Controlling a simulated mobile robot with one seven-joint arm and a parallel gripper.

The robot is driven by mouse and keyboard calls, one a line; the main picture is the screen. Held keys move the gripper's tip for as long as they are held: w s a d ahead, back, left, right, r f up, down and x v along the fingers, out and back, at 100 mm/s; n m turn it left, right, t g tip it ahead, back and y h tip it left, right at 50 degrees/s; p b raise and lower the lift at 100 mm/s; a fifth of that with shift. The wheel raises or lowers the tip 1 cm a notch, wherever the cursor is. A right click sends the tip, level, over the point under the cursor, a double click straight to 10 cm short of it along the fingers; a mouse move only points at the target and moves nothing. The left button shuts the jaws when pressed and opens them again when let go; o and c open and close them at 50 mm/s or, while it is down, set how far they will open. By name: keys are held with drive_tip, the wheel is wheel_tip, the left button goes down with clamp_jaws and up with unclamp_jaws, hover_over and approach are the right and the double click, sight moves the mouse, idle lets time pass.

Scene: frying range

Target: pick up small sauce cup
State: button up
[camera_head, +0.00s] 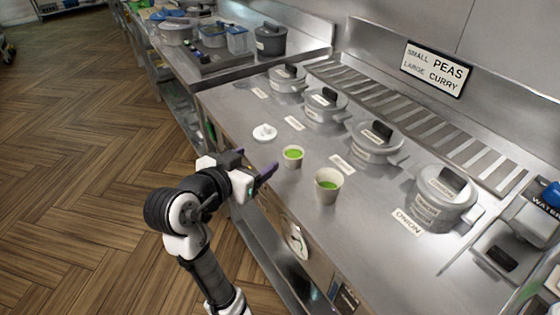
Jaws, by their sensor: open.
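Two pale cups with green contents stand upright on the steel counter (262,112). The small sauce cup (292,157) is the smaller one, farther back and to the left. The larger cup (327,187) stands nearer and to the right. My gripper (266,172) is open and empty at the counter's front edge, to the left of the small cup and apart from it. Its dark fingers point right, toward the cups. A white lid-like piece (264,133) lies behind the gripper, left of the small cup.
Several lidded grey pots (375,141) line the back of the counter, with paper labels in front. A sign (436,68) reads small peas, large curry. Containers (237,40) stand on the far left counter. The wooden floor (80,150) at left is clear.

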sight(288, 158)
drive_tip(key=shift+m+g+h, duration=0.3)
drive_tip(key=shift+m+g, duration=0.1)
drive_tip(key=shift+g, duration=0.4)
drive_tip(key=w+d+f, duration=0.2)
drive_tip(key=w+d+f+p, duration=0.1)
drive_tip(key=w+d+f, duration=0.1)
drive_tip(key=w+d, duration=0.1)
drive_tip(key=shift+w+d+f, duration=0.1)
drive_tip(key=shift+d+f, duration=0.05)
drive_tip(key=shift+f, duration=0.05)
drive_tip(key=w+d+p, duration=0.1)
drive_tip(key=w+d+f+p, duration=0.1)
drive_tip(key=w, duration=0.1)
drive_tip(key=shift+d, duration=0.35)
drive_tip(key=shift+w+d+f, duration=0.25)
drive_tip(key=shift+w+f, duration=0.05)
drive_tip(key=shift+w, duration=0.2)
drive_tip(key=c, duration=0.9)
